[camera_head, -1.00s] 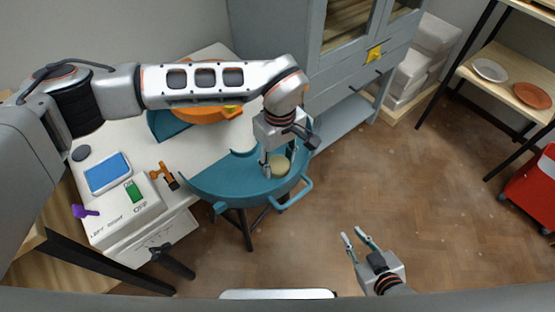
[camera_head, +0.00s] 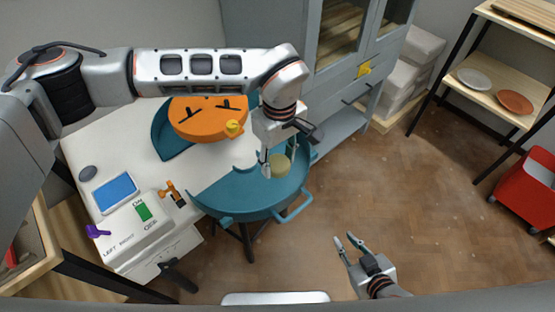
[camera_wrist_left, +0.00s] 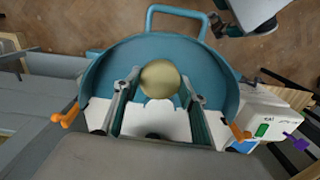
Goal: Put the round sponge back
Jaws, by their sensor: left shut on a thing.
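The round sponge (camera_head: 279,166) is a pale yellow-tan disc. My left gripper (camera_head: 273,168) is shut on it, with a finger on either side, over the teal splash pan (camera_head: 240,200). In the left wrist view the sponge (camera_wrist_left: 160,80) sits between the two fingers (camera_wrist_left: 157,92), with the pan (camera_wrist_left: 215,62) behind it. I cannot tell how far the sponge is above the pan floor. My right gripper (camera_head: 345,238) is open and empty over the floor, right of the pan.
An orange disc (camera_head: 205,118) with a yellow knob lies behind the pan. A white panel with a blue screen (camera_head: 115,193) and green switch (camera_head: 144,211) is at left. A grey cabinet (camera_head: 340,90) stands behind. Shelves (camera_head: 490,100) hold plates.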

